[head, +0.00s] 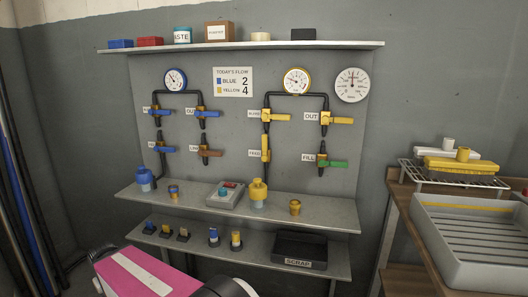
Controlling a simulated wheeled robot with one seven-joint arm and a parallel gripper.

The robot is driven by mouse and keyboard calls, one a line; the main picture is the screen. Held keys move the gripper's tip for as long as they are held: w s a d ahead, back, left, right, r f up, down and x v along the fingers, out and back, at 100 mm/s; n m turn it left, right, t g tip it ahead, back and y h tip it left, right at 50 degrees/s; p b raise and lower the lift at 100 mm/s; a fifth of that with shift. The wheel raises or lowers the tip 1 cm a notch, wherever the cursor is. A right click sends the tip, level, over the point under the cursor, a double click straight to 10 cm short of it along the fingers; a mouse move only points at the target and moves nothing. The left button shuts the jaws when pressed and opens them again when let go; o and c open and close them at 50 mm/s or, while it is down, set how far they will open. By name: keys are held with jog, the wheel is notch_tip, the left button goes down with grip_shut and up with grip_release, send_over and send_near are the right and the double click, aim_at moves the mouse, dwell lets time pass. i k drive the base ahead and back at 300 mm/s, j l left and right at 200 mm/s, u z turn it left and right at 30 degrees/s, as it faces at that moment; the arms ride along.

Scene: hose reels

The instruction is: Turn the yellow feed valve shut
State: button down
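The yellow feed valve (266,149) is on the grey back panel in the head view, on the left pipe of the yellow group. The small label beside it seems to read FEED. Its yellow handle stands upright, in line with the vertical pipe. Above it, a yellow valve (277,117) has its handle lying sideways. A yellow-rimmed gauge (297,81) sits over this pipe loop. A pink and white part at the bottom left appears to be my arm. My gripper is not in view.
Yellow OUT (340,121) and green FILL (333,164) valves are to the right; blue and brown ones are left. A shelf (330,212) below carries a yellow bottle (258,193), cups and a switch box (226,195). A bench with a grey tray (465,271) stands at right.

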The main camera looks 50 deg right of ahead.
aim_at(264, 157)
jog(key=z, duration=2.1)
